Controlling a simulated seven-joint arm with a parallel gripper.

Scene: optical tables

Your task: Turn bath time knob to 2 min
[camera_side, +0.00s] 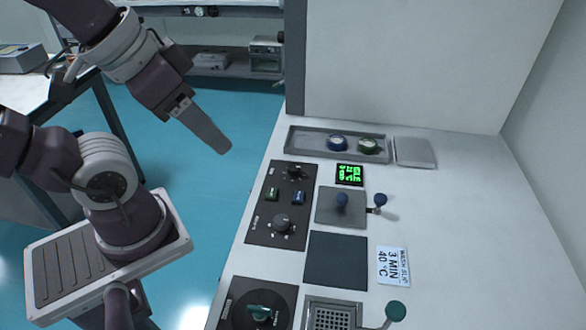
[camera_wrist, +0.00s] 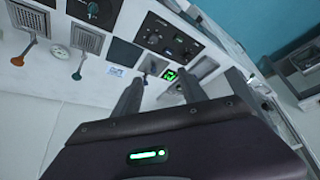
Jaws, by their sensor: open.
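A dark control panel (camera_side: 268,203) lies on the white table's left side. It carries a round knob (camera_side: 282,222) at its lower end and another dark knob (camera_side: 297,172) at its upper end. Their labels are too small to read, so I cannot tell which is bath time or where either points. The panel also shows in the wrist view (camera_wrist: 168,38). My gripper (camera_side: 224,151) is above and left of the panel, clear of it, over the floor in the side view. In the wrist view my gripper (camera_wrist: 162,76) is open and empty, its two fingers apart.
Green and blue switches (camera_side: 285,194) sit between the knobs. The table's right side is clear.

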